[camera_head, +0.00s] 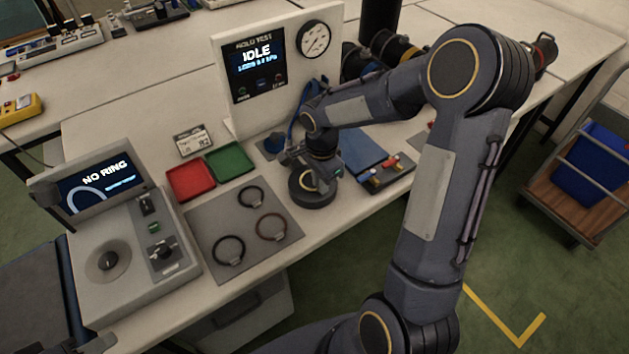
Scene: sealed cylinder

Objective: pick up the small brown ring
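The brown ring (257,229) lies flat on the grey mat (208,215) on the bench, with a small pale tag at its lower right. Two black rings lie near it: one (242,203) above it and one (214,254) to its lower left. My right gripper (296,158) is up and to the right of the rings, near a dark round fixture, apart from the brown ring. Its fingers are small and dark, so whether they are open is unclear. My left gripper does not show.
A red tray (190,179) and a green tray (230,160) stand behind the mat. A console reading NO RING (105,180) is at left. The dark round fixture (312,192) stands right of the mat, below the IDLE test panel (273,62). A blue pad (362,150) lies further right.

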